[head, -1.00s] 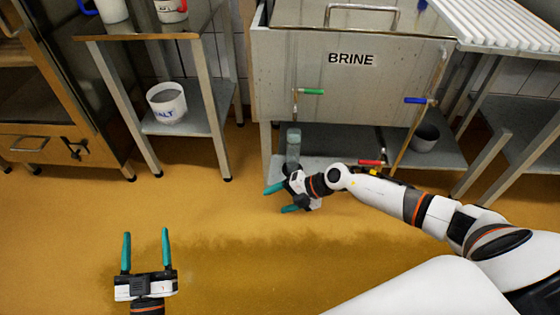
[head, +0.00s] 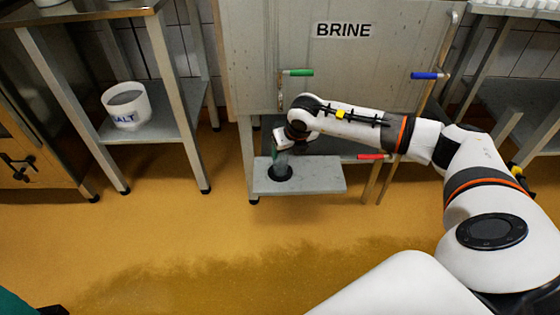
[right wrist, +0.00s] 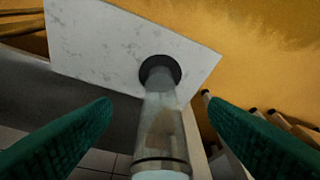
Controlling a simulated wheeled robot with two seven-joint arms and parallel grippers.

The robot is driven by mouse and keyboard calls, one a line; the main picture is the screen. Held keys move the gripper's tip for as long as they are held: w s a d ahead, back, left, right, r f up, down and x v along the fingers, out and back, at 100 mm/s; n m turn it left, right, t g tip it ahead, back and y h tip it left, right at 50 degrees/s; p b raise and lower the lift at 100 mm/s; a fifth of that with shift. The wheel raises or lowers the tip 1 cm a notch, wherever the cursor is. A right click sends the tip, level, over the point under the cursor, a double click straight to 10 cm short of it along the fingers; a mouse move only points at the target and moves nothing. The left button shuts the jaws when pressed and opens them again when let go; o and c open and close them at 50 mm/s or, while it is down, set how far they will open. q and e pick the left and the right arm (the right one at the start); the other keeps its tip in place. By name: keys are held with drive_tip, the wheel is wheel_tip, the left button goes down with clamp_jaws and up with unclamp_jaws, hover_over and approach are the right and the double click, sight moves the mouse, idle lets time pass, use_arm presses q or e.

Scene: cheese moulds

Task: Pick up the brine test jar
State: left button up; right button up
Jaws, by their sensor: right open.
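The brine test jar (right wrist: 161,125) is a clear, tall, narrow cylinder with a dark band near its near end. In the right wrist view its far end sits at a dark round ring or hole (right wrist: 160,69) in a pale plate (right wrist: 95,45). My right gripper (right wrist: 160,108) is open, with one green finger on each side of the jar and a visible gap to both. In the head view my right gripper (head: 284,152) is low by the tank, over the plate (head: 318,176), and largely hides the jar. Only a teal and black piece of my left gripper (head: 18,304) shows at the bottom left corner.
The steel tank marked BRINE (head: 390,60) stands above and behind the plate. It has a green-handled tap (head: 300,72), a blue one (head: 424,75) and a red one (head: 370,156). A SALT bucket (head: 127,108) stands on a shelf at left. The floor in front is clear.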

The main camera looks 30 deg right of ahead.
drive_tip(key=w+b, duration=0.2)
drive_tip(key=w, duration=0.1)
drive_tip(key=w+d+f, duration=0.1)
drive_tip(key=w, duration=0.1)
drive_tip(key=shift+w+f+b, duration=0.1)
drive_tip(key=shift+w+b, duration=0.15)
drive_tip(key=shift+b, duration=0.15)
clamp_jaws()
